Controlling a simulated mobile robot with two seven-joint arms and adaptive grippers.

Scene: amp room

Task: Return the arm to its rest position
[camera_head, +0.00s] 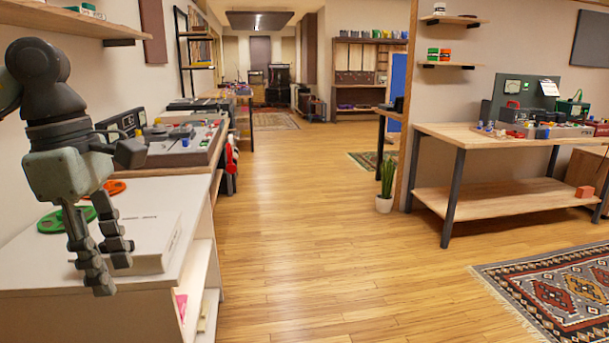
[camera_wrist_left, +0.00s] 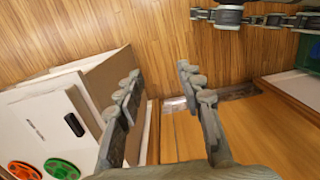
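My left gripper (camera_head: 113,274) hangs at the left of the head view, fingers pointing down, in front of a white-topped cabinet (camera_head: 190,190). In the left wrist view the same gripper (camera_wrist_left: 159,76) has its two fingers apart with nothing between them. The wooden floor shows beyond the fingertips. Jointed dark metal parts (camera_wrist_left: 250,18), apparently of my right gripper, show at the top right of the wrist view. Whether they are open or shut is unclear. The head view does not show my right gripper.
A cluttered bench (camera_head: 185,155) stands beyond. The floor (camera_head: 310,210) to the right is clear, with a workbench (camera_head: 500,140) farther right.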

